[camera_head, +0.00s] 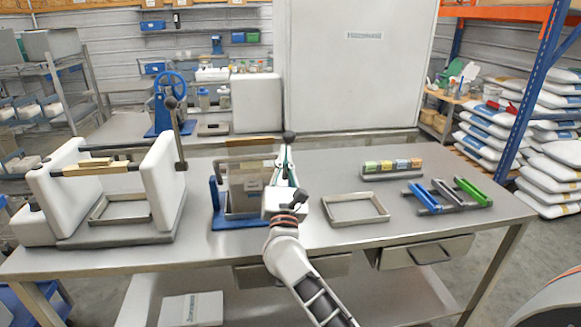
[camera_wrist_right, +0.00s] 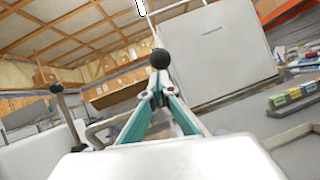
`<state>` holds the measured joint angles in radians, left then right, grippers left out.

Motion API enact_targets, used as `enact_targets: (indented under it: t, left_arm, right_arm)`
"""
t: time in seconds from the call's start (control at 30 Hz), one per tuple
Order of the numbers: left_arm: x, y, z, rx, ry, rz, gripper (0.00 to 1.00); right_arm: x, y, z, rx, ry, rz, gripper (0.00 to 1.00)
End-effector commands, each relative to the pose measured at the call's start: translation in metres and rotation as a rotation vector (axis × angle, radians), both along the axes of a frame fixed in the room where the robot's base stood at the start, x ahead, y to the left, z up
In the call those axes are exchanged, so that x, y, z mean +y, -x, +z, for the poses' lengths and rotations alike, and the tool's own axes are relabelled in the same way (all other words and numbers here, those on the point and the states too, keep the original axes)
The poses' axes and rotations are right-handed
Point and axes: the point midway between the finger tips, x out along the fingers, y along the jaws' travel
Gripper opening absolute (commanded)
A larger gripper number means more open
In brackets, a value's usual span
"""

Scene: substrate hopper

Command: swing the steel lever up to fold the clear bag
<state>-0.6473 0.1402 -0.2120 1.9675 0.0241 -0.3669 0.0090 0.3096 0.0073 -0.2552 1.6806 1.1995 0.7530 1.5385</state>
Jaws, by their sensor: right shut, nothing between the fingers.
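The steel lever's black ball knob (camera_head: 289,137) stands at the stand's right side. My right gripper (camera_head: 285,170) is just below the knob in the head view and hides most of the lever there. In the right wrist view the knob (camera_wrist_right: 160,58) shows just beyond the teal fingertips (camera_wrist_right: 158,96). The fingers are shut and hold nothing. Whether they touch the lever I cannot tell. My left gripper is not in view.
A white-sided machine (camera_head: 165,180) with its own black-knobbed lever (camera_head: 176,135) stands at the left. To the right lie an empty steel frame (camera_head: 328,212), a row of coloured blocks (camera_head: 392,166) and blue and green tools (camera_head: 427,199). The bench between them is bare.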

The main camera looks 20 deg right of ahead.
Motion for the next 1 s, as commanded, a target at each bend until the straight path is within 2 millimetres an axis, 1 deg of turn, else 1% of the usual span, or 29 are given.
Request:
enact_targets:
  t: [0.03,0.1,0.23,0.4,0.5,0.7,1.0]
  left_arm:
    - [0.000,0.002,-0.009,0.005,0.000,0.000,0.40]
    - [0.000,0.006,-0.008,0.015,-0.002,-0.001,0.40]
    - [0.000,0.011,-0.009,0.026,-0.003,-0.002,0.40]
    - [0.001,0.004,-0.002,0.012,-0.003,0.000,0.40]
    - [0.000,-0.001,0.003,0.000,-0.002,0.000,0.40]
    - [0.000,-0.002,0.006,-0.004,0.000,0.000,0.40]
    - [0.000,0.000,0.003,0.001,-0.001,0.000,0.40]
  right_arm:
    - [0.005,0.001,-0.007,0.002,-0.001,0.000,0.00]
    - [0.012,0.015,0.004,-0.002,-0.005,0.001,0.00]
    - [0.022,0.040,0.017,-0.002,-0.005,0.001,0.00]
    - [0.033,0.065,0.030,-0.001,-0.003,-0.001,0.00]
    - [0.039,0.075,0.035,-0.001,-0.002,0.000,0.00]
    - [0.042,0.083,0.038,0.001,-0.001,-0.001,0.00]
    - [0.042,0.084,0.038,0.000,0.000,-0.001,0.00]
